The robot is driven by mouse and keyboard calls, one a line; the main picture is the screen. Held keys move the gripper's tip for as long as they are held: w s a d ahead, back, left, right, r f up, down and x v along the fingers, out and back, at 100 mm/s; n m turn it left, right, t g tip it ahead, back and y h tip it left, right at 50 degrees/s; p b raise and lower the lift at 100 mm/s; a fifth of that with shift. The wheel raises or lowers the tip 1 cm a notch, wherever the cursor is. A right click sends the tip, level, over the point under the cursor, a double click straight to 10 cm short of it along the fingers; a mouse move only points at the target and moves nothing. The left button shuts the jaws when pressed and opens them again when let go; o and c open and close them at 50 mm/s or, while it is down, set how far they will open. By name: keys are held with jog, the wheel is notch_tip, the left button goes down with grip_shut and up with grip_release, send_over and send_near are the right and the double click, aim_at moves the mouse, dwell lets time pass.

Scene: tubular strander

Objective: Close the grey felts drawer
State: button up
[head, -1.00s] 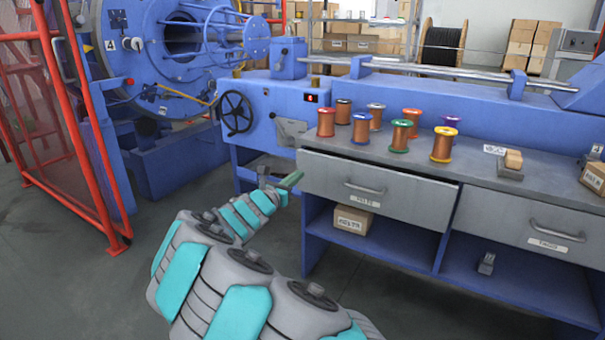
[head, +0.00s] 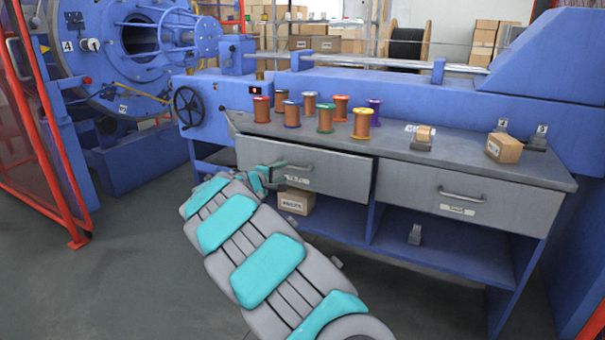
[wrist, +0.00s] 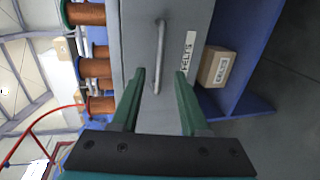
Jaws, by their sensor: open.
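The grey felts drawer (head: 330,176) is in the left half of the workbench in the head view. Its front stands a little proud of the bench, with a dark gap along its top right edge. Its bar handle (wrist: 160,55) and white FELTS label (wrist: 188,50) show sideways in the wrist view. My gripper (wrist: 159,75) is open, with its green fingers apart on either side of the lower end of the handle. In the head view my gripper (head: 279,172) is at the drawer's front, near the handle; I cannot tell whether it touches.
A second grey drawer (head: 420,195) is to the right. Several copper spools (head: 325,118) stand on the bench top (head: 390,143). A cardboard box (head: 296,201) sits on the shelf below the felts drawer. A red fence (head: 45,150) stands at the left; the floor in front is open.

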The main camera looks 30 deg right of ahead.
aim_at(291, 168)
jog(key=shift+p+x, duration=0.4)
jog(key=shift+x, duration=3.4)
jog(key=shift+c, duration=0.2)
grip_shut()
